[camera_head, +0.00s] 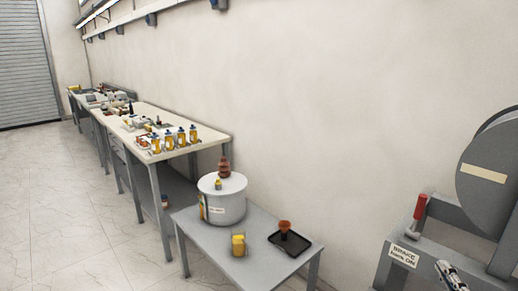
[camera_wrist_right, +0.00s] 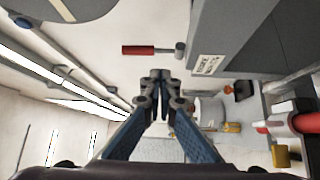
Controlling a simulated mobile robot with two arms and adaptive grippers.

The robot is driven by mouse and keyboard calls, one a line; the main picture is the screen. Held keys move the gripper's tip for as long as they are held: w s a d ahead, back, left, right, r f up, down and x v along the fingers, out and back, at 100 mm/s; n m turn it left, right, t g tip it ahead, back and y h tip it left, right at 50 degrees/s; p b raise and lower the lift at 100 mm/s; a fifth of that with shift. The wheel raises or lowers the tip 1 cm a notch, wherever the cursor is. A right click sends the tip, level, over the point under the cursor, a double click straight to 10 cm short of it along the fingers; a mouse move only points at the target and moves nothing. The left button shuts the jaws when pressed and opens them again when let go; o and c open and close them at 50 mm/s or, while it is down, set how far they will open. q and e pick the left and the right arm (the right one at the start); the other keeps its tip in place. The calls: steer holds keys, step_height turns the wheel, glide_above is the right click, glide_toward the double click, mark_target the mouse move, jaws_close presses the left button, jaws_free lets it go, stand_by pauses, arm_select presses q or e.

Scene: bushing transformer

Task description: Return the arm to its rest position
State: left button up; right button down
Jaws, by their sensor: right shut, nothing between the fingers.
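My right gripper (camera_head: 451,273) shows at the bottom right of the head view, in front of a grey frame with a sign. In the right wrist view its fingers (camera_wrist_right: 160,75) meet at the tips, with nothing between them. My left gripper is not in view. The white cylindrical transformer (camera_head: 224,205) stands on the low grey table (camera_head: 195,237), with a brown ribbed bushing (camera_head: 224,168) upright on its lid. A second brown piece (camera_head: 285,227) stands on a black tray (camera_head: 289,243) on the same table, well left of my gripper.
A grey stand (camera_head: 441,235) with a large round disc (camera_head: 489,170) and a red-handled lever (camera_head: 420,208) is close to my right gripper. A yellow container (camera_head: 238,244) stands by the transformer. A long workbench (camera_head: 210,136) lines the wall. The floor at left is clear.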

steer(key=s+a+f+m+g, duration=0.3)
steer(key=f, duration=0.3)
steer(key=s+a+f+m+g+h, duration=0.1)
steer(key=s+a+f+m+g, duration=0.1)
steer(key=s+a+f+m, duration=0.2)
steer(key=s+a+f+m+g, duration=0.3)
steer(key=f+m, duration=0.1)
steer(key=f, duration=0.3)
steer(key=shift+s+a+f+g, duration=0.2)
steer(key=shift+a+f+g, duration=0.1)
steer(key=shift+f, duration=0.1)
steer(key=s+a+f+m+g+y, duration=0.2)
steer(key=s+a+f+g, duration=0.1)
steer(key=s+a, duration=0.45)
steer(key=s+a+f+m+g+y, duration=0.1)
steer(key=s+a+f+g, duration=0.15)
steer(key=s+a, duration=0.5)
steer(key=s+f+g, duration=0.1)
steer(key=s+f, duration=0.1)
steer(key=f, duration=1.2)
steer(key=s+f+g, duration=0.2)
steer(key=f, duration=1.2)
steer(key=s+d+f, duration=0.1)
steer(key=s+f, duration=0.6)
steer(key=s, duration=0.1)
steer(key=s+d+f, duration=0.2)
steer(key=s+f, duration=0.5)
steer(key=s, duration=0.1)
steer(key=shift+d+g, duration=0.25)
steer(key=shift+g, duration=0.1)
